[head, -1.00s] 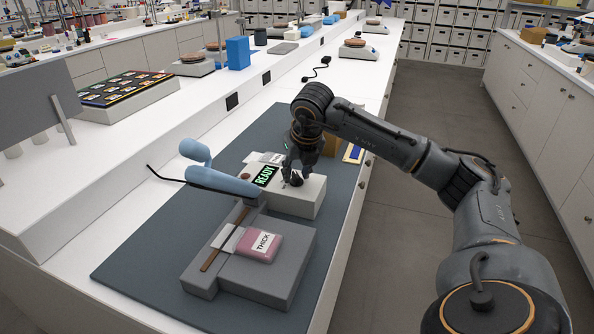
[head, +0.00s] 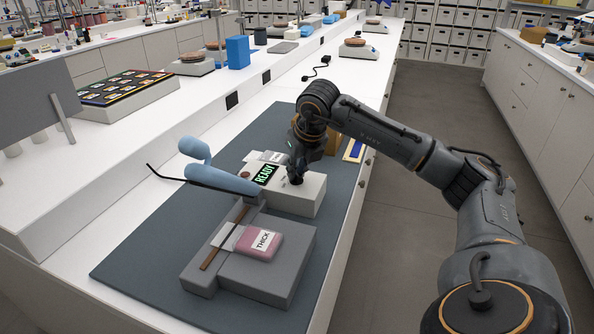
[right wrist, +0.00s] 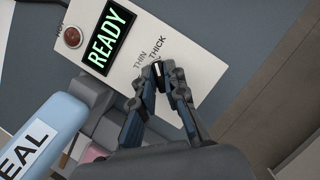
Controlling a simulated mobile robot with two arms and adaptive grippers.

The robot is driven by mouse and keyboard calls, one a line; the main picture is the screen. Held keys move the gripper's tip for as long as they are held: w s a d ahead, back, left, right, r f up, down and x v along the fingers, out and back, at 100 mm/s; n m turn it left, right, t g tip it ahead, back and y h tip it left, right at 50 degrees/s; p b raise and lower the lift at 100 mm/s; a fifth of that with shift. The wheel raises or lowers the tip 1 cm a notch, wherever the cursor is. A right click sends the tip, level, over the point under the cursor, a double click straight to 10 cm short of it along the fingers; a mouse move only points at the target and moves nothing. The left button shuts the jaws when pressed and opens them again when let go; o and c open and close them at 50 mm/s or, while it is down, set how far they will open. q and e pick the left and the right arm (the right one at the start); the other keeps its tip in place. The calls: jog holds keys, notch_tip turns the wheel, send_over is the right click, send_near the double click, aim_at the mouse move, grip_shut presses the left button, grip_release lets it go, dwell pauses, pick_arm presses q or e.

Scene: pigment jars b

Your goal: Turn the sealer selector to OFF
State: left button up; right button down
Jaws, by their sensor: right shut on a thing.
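The sealer's white control box (head: 305,198) stands on the grey mat, with a green READY display (head: 264,174). In the right wrist view the display (right wrist: 110,38) is lit, and THIN and THICK are printed on the box beside the selector (right wrist: 157,69). The selector is a small dark knob, mostly hidden between my fingers, so its pointing direction is unclear. I see no OFF label. My right gripper (head: 296,182) is shut on the knob from above; its fingertips (right wrist: 158,76) also show in the right wrist view. My left gripper is not in view.
The sealer's light-blue lever (head: 222,182) stands raised, left of the box. A pink pouch labelled THICK (head: 275,246) lies on the grey sealer base (head: 270,286). A round brown-red lamp (right wrist: 72,36) sits beside the display. The front left mat is bare.

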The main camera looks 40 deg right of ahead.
jog(key=n+y, duration=0.1)
jog(key=n, duration=0.2)
jog(key=shift+d, duration=0.15)
jog(key=n+y, duration=0.1)
jog(key=n, duration=0.3)
jog(key=shift+y+p, duration=0.4)
jog(key=n+y+p, duration=0.1)
jog(key=n, duration=0.2)
jog(key=n+g+y+p, duration=0.1)
jog(key=n+p, duration=0.1)
jog(key=n, duration=0.1)
jog(key=shift+w+r+g, duration=0.1)
jog(key=shift+g, duration=0.2)
jog(key=n+p, duration=0.1)
jog(key=n, duration=0.1)
jog(key=shift+d+n+g+y, duration=0.1)
jog(key=shift+n+g+y, duration=0.2)
jog(key=shift+n+g, duration=0.1)
jog(key=shift+n+g+p, duration=0.3)
jog(key=shift+n+g, duration=0.2)
jog(key=shift+n, duration=0.7)
jog(key=c, duration=1.4)
grip_release()
jog(key=shift+w, duration=0.1)
